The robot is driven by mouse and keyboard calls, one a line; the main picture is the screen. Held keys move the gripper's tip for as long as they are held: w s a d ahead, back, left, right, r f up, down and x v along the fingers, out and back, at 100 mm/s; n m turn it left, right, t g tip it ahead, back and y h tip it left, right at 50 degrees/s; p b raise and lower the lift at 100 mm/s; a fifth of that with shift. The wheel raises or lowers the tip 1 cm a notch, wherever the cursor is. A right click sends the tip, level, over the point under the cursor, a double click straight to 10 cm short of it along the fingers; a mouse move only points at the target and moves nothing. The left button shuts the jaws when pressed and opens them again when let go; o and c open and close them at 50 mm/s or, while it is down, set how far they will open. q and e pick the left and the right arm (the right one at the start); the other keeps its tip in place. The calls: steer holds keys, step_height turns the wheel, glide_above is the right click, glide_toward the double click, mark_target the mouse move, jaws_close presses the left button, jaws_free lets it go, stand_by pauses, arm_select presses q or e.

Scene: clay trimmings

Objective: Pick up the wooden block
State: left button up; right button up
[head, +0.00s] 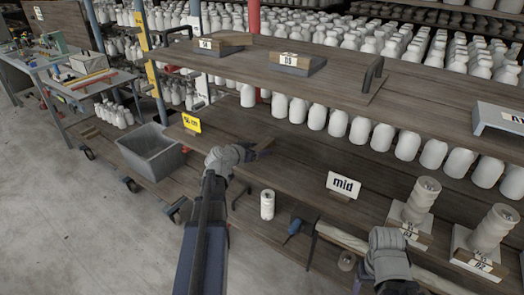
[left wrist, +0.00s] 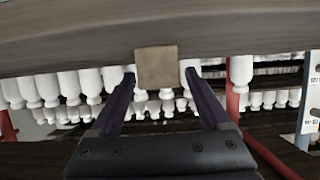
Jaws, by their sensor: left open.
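The wooden block is a plain tan block (left wrist: 157,66) in the left wrist view, ahead of my left gripper (left wrist: 160,76) and centred between its dark fingers. The fingers are open, with a gap showing on each side of the block. In the head view, my left gripper (head: 250,154) reaches over the middle shelf, and a small brown piece (head: 265,146) at its tips appears to be the same block. The fingers partly hide it there. My right arm's grey wrist shows at lower right in the head view; its fingers cannot be made out.
A yellow tag (head: 191,123) and a "mid" sign (head: 343,185) stand on the middle shelf's front edge. The upper shelf (head: 330,85) overhangs behind my left gripper. White jars (head: 340,124) line the back. A grey bin (head: 150,150) stands left; a white bottle (head: 267,204) stands lower down.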

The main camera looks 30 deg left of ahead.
mark_target(259, 148)
arm_select(q)
steer(key=b+x, duration=0.1)
steer(key=x, duration=0.2)
steer(key=shift+w, duration=0.15)
steer(key=shift+r, duration=0.1)
steer(key=shift+c, duration=0.6)
jaws_close()
